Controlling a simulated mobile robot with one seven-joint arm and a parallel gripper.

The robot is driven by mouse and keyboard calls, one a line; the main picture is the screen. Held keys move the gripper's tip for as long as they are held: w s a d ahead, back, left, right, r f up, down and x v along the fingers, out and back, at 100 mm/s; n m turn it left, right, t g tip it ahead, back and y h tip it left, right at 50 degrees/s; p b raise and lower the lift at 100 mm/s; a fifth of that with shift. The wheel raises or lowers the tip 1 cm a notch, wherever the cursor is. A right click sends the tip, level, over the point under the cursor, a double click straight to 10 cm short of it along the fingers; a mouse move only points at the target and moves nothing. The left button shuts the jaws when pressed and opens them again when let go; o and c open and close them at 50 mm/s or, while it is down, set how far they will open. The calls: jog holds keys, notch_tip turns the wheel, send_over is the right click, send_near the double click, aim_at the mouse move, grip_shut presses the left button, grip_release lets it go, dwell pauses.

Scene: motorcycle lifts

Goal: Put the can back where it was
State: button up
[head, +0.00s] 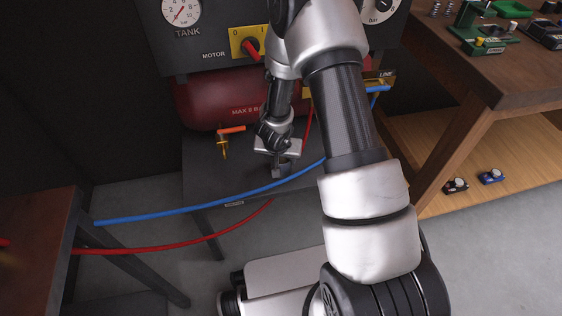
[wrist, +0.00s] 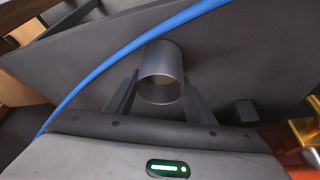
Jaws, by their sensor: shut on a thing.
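The can is a grey cylinder with a round end facing the camera in the wrist view (wrist: 161,58). My gripper (wrist: 158,92) is shut on it, with one finger on each side. In the head view, my gripper (head: 281,162) points down over the dark stand top (head: 225,172) in front of the red tank. The can there is small and mostly hidden by the gripper. I cannot tell whether its base touches the stand top.
A blue hose (head: 200,210) crosses the front of the stand, and a red hose (head: 160,248) hangs lower. An orange-handled brass valve (head: 225,145) sticks out left of my gripper. The red tank (head: 215,98) is behind. A wooden bench (head: 500,70) stands at right.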

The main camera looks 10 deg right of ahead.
jog(key=shift+f, duration=0.2)
jog(key=o, duration=1.2)
jog(key=shift+c, duration=0.2)
